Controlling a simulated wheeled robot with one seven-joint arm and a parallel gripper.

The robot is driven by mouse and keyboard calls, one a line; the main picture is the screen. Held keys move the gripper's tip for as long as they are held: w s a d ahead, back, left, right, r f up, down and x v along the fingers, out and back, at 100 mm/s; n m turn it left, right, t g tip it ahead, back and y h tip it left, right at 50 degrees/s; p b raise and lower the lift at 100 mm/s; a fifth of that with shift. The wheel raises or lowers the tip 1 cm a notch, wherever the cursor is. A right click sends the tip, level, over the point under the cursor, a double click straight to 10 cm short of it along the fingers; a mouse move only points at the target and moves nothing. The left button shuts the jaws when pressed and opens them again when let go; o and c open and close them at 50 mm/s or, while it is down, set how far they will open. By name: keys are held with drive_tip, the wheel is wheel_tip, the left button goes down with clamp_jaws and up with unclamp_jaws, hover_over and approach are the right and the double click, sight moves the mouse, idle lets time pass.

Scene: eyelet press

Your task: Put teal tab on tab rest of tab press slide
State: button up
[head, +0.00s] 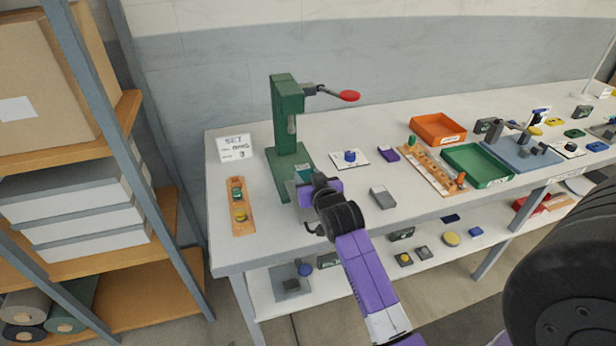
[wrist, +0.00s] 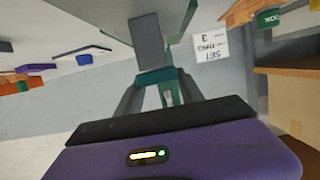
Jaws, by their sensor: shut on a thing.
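The teal tab (wrist: 157,76) is between the fingertips of my gripper (wrist: 160,92) in the wrist view. The tab's far edge meets or overlaps the end of a grey block (wrist: 147,42), which looks like part of the press slide; I cannot tell whether they touch. In the head view, my gripper (head: 310,178) is at the foot of the green press (head: 289,110), with a bit of the teal tab (head: 303,171) showing beside it. The grey slide plate (head: 293,194) is partly hidden by my gripper, and the tab rest cannot be made out.
A red-tipped lever (head: 348,96) sticks out from the press. An orange strip (head: 240,222) with a green and a yellow piece lies left. A grey block (head: 382,197) and a white card (head: 349,159) with a blue piece lie right. Orange (head: 438,127) and green (head: 478,165) trays stand farther right.

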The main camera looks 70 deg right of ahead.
drive_tip(key=shift+f, duration=0.2)
drive_tip(key=o, duration=1.3)
drive_tip(key=shift+r, duration=0.1)
drive_tip(key=shift+o, duration=0.2)
